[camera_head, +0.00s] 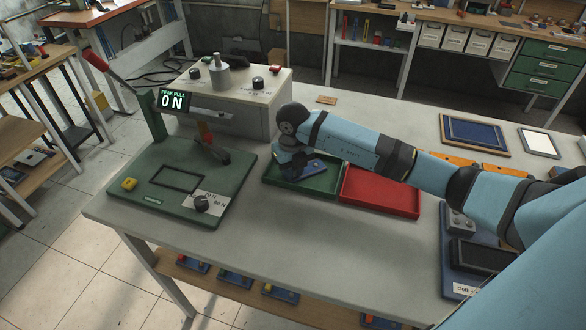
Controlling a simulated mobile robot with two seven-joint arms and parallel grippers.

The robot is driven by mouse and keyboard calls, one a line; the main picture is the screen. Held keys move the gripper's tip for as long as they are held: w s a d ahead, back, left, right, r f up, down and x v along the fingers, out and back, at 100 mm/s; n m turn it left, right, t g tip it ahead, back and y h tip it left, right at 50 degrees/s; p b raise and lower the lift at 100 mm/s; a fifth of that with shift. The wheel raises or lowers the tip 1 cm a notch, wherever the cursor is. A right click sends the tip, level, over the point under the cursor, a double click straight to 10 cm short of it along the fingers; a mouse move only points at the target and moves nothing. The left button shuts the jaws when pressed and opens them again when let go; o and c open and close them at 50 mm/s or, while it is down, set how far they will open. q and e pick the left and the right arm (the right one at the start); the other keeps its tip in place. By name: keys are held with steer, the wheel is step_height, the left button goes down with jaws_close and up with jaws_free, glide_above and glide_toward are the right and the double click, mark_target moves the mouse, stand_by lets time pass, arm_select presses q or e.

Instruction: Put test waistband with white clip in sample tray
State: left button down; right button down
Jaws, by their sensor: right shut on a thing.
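My right arm reaches in from the right, and its gripper (293,172) points down into the green tray (327,190) on the table. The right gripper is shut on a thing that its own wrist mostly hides. A dark blue piece (313,167) shows beside the fingers, low over or in the green tray; it may be the waistband, but I cannot make out a white clip. I cannot tell whether it touches the tray floor. A red tray (385,195) sits against the green one on its right and looks empty. My left gripper is not in view.
A green pull tester (150,200) with a "PEAK PULL 0 N" display (173,101) stands on the left. A pale box with knobs (235,100) is behind it. A blue framed panel (474,133) lies back right. The table front is clear.

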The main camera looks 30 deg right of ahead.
steer(key=shift+f, duration=0.2)
steer(key=c, duration=1.3)
jaws_free()
steer(key=shift+c, duration=0.2)
steer(key=shift+r, duration=0.1)
steer(key=shift+r, duration=0.6)
step_height(320, 180, up, 11)
steer(key=shift+b, duration=0.45)
steer(key=shift+s, duration=0.1)
